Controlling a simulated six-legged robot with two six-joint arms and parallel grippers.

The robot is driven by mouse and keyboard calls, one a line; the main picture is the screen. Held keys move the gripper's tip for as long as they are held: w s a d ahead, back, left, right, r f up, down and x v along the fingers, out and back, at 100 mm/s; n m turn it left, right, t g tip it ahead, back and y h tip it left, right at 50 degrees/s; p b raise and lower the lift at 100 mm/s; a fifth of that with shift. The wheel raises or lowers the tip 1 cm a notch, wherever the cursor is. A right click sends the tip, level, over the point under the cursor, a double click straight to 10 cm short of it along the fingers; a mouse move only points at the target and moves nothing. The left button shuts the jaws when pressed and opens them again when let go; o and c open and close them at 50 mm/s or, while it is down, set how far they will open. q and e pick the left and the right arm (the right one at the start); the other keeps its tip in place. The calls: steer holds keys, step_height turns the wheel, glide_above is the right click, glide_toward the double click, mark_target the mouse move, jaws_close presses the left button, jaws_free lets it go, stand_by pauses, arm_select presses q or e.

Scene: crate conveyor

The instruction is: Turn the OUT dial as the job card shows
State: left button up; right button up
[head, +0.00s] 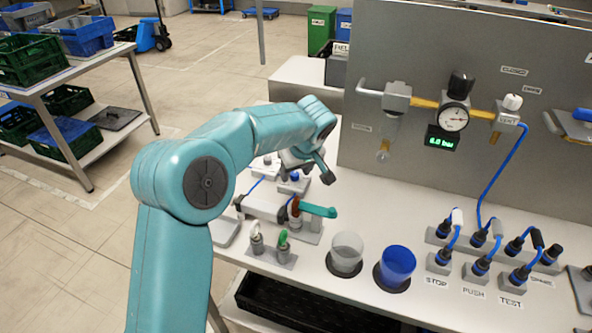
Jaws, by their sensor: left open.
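My left gripper (310,172) is open and empty, above the back left part of the white bench (338,281). Its far finger is dark; the other is partly hidden by the wrist. Below it are small grey blocks, one with a blue button (294,177). I cannot make out a dial marked OUT or a job card. The grey panel carries a round gauge (454,118) with a black knob (461,85) above it, and a white knob (513,102) to its right. A green display (440,143) below the gauge reads about 6.0 bar. My right gripper is not in view.
A teal lever (318,210) sits on a valve near my gripper. A clear cup (346,252) and a blue cup (397,264) stand in the bench front. Blue cables and plugs (480,266) fill the right. The upright panel (400,65) bounds the back.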

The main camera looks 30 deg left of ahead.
arm_select(q)
steer(key=shift+f, duration=0.15)
jaws_close()
